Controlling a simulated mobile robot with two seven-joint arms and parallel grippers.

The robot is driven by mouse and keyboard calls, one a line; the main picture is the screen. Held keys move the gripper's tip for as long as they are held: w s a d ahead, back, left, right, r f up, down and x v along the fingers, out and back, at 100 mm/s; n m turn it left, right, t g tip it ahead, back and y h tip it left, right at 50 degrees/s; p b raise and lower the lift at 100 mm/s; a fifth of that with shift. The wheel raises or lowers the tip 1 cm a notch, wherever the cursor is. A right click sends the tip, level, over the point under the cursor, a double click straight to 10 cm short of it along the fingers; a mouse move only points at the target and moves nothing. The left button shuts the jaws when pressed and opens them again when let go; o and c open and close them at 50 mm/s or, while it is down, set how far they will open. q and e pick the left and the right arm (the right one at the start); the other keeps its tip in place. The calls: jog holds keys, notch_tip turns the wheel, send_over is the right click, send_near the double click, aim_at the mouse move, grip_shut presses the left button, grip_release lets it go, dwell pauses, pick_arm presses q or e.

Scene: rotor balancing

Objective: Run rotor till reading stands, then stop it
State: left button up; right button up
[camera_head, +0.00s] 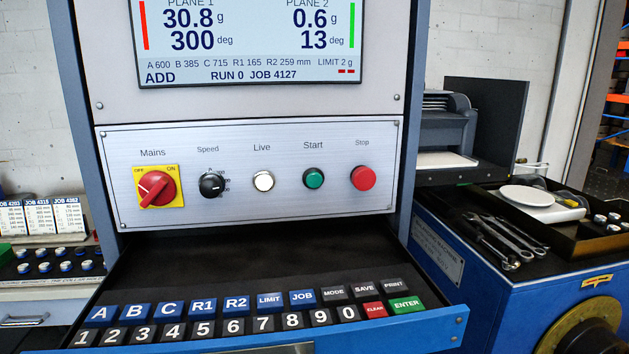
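The display (250,45) at the top reads Plane 1 30.8 g at 300 deg with a red bar, and Plane 2 0.6 g at 13 deg with a green bar. Its lower line shows ADD, RUN 0, JOB 4127. Below it, the control panel (290,206) holds the red Mains switch (155,188) on a yellow plate, the black Speed knob (212,185), the white Live lamp (263,181), the green Start button (314,178) and the red Stop button (363,178). The rotor is not clearly identifiable. Neither gripper is in view.
A keypad drawer (430,325) with lettered and numbered keys juts out below the panel. At right, a blue cabinet (470,270) carries wrenches (500,238), a white dish (527,195) and a black tray. At left stand job cards (52,217) and several small weights. The space before the panel is clear.

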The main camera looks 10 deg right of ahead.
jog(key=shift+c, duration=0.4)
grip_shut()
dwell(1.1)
